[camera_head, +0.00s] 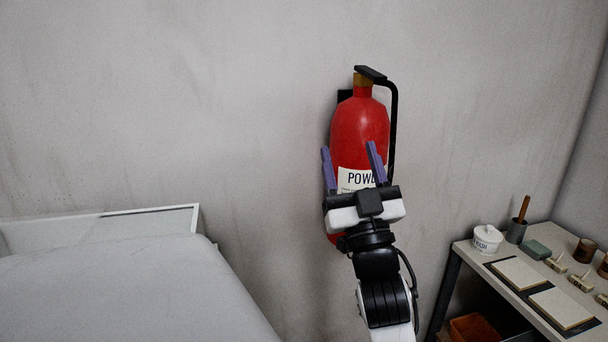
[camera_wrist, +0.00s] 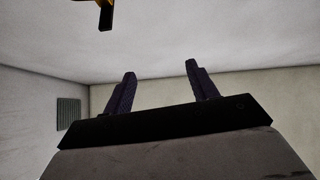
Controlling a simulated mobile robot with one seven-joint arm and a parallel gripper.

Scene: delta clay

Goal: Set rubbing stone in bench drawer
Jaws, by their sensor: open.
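A grey-green block (camera_head: 536,249), which looks like the rubbing stone, lies on the bench top (camera_head: 463,246) at the right in the head view. My gripper (camera_head: 349,148) is raised, open and empty, in front of the wall and well to the left of the bench. Its two fingers (camera_wrist: 160,70) also stand apart in the wrist view, with nothing between them. The bench drawer is not clearly visible; the space under the bench top is dark and cut off by the frame's lower edge.
A red fire extinguisher (camera_head: 359,130) hangs on the wall behind my gripper. The bench holds a white lidded pot (camera_head: 487,239), a dark cup (camera_head: 516,231) with a wooden handle, pale boards (camera_head: 519,273) and small tools. An orange bin (camera_head: 474,329) is below. A grey-covered surface (camera_head: 130,295) lies left.

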